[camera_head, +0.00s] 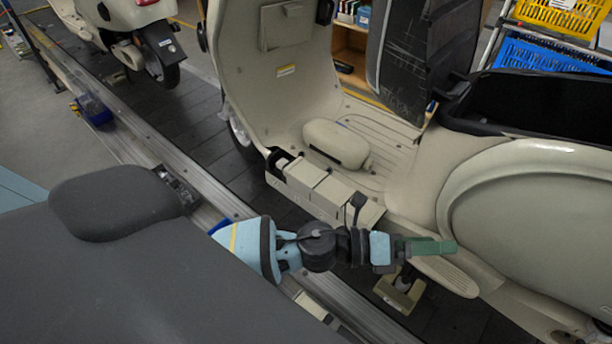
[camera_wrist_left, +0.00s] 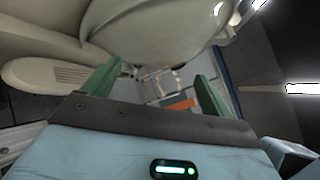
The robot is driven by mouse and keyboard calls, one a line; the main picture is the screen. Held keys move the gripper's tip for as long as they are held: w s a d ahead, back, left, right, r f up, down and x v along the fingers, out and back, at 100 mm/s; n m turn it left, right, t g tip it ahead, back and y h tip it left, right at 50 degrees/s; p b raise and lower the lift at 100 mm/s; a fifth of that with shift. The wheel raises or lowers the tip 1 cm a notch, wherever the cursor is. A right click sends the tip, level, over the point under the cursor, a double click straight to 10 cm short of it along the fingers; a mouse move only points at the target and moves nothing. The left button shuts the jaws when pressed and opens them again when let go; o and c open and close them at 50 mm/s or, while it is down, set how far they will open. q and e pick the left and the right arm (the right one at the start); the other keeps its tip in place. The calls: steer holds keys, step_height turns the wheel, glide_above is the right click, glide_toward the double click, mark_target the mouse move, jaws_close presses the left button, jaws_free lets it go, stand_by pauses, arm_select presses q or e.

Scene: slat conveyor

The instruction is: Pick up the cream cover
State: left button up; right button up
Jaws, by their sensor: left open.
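The cream cover (camera_head: 336,144) is a smooth, rounded oblong piece lying on the ribbed floorboard of the cream scooter (camera_head: 530,205). I cannot make it out in the left wrist view. My left gripper (camera_head: 440,246) has green fingers and reaches in low along the scooter's near side, to the right of the cover and nearer to me, well apart from it. In the left wrist view the two fingers (camera_wrist_left: 157,85) stand wide apart with nothing between them. The scooter's cream body (camera_wrist_left: 150,30) lies beyond them. My right gripper is in neither view.
A row of box-like cream parts (camera_head: 322,190) sits along the floorboard's near edge, between the cover and my left arm. A black panel (camera_head: 425,60) stands upright right of the cover. The conveyor rail (camera_head: 190,170) runs along the near side. Yellow (camera_head: 565,15) and blue (camera_head: 545,55) crates stand behind.

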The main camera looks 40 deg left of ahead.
arm_select(q)
steer(key=f+m+g, duration=0.2)
steer(key=m+g, duration=0.3)
steer(key=m, duration=0.4)
steer(key=m+g+y, duration=0.5)
steer(key=m+y, duration=0.5)
steer(key=y, duration=0.1)
glide_above(306, 172)
steer(key=s+d, duration=0.2)
steer(key=d, duration=1)
step_height(306, 172, down, 4)
steer(key=shift+w+a+r, duration=0.1)
steer(key=shift+a+r, duration=0.05)
steer(key=shift+r, duration=0.1)
steer(key=w+a+r+y, duration=0.1)
steer(key=a+r+y, duration=0.1)
steer(key=a, duration=0.4)
steer(key=w+a+r+y, duration=0.1)
steer(key=a+r+y, duration=0.15)
steer(key=a, duration=0.35)
steer(key=shift+g, duration=0.3)
steer(key=shift+s+d+f, duration=0.1)
steer(key=shift+f, duration=4)
steer(key=shift+f, duration=0.25)
steer(key=shift+c, duration=0.2)
